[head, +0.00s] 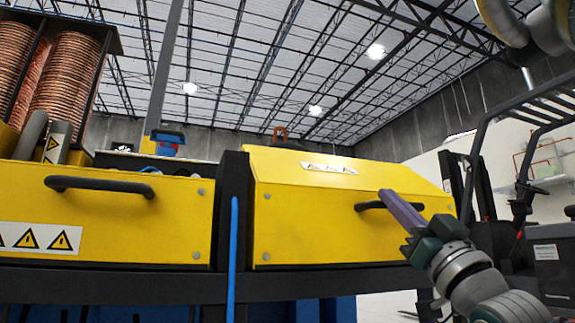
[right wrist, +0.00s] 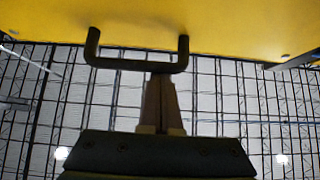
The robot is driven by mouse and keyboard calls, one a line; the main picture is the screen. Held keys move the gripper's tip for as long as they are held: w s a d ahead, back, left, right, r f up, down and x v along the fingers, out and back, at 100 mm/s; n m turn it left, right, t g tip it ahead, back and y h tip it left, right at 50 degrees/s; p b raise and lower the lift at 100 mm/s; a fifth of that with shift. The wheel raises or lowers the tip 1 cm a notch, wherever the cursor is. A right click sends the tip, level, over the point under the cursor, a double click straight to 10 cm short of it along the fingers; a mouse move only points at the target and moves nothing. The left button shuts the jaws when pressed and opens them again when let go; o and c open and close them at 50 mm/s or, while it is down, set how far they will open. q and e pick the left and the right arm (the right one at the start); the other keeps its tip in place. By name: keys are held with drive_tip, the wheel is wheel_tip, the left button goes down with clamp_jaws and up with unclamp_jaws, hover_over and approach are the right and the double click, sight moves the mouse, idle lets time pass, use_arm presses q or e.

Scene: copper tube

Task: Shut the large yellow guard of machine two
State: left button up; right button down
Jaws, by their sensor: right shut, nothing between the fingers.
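A large yellow guard (head: 320,215) with a sloping top, a label and a black bar handle (head: 370,206) sits right of centre in the head view. Its front stands close above the dark frame, and its lower edge appears level. My right gripper (head: 388,197) is shut and empty, its fingers across the front of the handle. In the right wrist view the fingertips (right wrist: 161,76) are at the handle's bar (right wrist: 135,65), toward its right end, under the yellow face (right wrist: 220,22). I cannot tell whether they touch it. My left gripper is not in view.
A second yellow guard (head: 125,215) with a black handle and warning signs is at the left, beyond a dark post (head: 233,190) and blue hose (head: 233,255). Copper coils (head: 72,80) stand behind it. A forklift (head: 525,170) is at the right.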

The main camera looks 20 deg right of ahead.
wheel_tip(320, 180, up, 5)
drive_tip(key=p, duration=0.4)
drive_tip(key=w+a+f+v, duration=0.1)
drive_tip(key=v, duration=1)
drive_tip(key=s+a+r+g+h+p, duration=0.2)
drive_tip(key=a+g+p, duration=0.6)
drive_tip(key=p, duration=1.3)
drive_tip(key=s+a+r+n+g+p, duration=0.1)
drive_tip(key=s+r+g+p, duration=0.2)
drive_tip(key=s+g+p, duration=0.6)
drive_tip(key=s+a+r+g+p, duration=0.1)
drive_tip(key=s+r+g+p, duration=0.35)
drive_tip(key=s+p, duration=0.9)
drive_tip(key=s+r+g+p, duration=0.1)
drive_tip(key=s+r+p, duration=0.2)
drive_tip(key=r+p, duration=3.1)
drive_tip(key=shift+s+r+g, duration=0.2)
drive_tip(key=shift+r+g, duration=0.15)
drive_tip(key=shift+r, duration=0.45)
drive_tip(key=shift+a, duration=0.1)
